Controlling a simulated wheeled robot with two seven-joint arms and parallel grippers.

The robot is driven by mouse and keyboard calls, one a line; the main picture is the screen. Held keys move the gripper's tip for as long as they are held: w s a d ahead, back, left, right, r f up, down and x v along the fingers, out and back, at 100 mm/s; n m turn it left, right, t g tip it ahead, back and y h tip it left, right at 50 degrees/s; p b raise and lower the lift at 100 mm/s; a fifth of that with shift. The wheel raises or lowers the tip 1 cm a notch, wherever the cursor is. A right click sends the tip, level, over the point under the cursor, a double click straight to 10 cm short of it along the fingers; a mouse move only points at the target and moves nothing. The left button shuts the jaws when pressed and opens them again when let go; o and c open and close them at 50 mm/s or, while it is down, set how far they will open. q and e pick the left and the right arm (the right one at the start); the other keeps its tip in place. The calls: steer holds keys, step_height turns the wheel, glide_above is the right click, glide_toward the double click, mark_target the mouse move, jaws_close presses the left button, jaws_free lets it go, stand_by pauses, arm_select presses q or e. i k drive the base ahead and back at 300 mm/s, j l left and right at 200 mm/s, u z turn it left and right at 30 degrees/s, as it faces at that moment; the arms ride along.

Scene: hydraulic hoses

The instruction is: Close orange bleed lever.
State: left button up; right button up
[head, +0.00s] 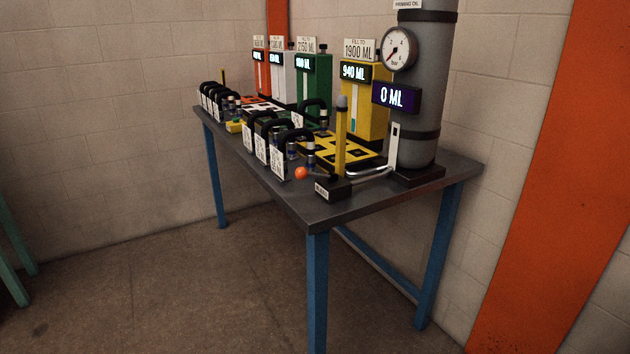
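The bleed lever shows as an orange ball knob (301,173) near the front edge of the table, at its right end. A short dark arm seems to join it to a small black labelled block (334,188). The lever looks about level, but at this size I cannot tell whether it is open or closed. A clear curved tube (372,172) runs from the block toward the grey cylinder (417,100). Neither of my grippers is in view.
The dark table (345,210) has blue legs. Yellow (365,105), green (314,80), white and orange tanks line its back. Several black hoses with white tags (262,140) stand along the front. A yellow post (341,140) rises behind the block. The floor (200,290) in front is clear.

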mark_target(301, 173)
steer(key=i+j+z, duration=0.15)
steer(key=z, duration=0.25)
steer(key=i+j+z, duration=0.15)
steer(key=z, duration=0.25)
steer(key=j+z, duration=0.45)
steer(key=i+l, duration=0.05)
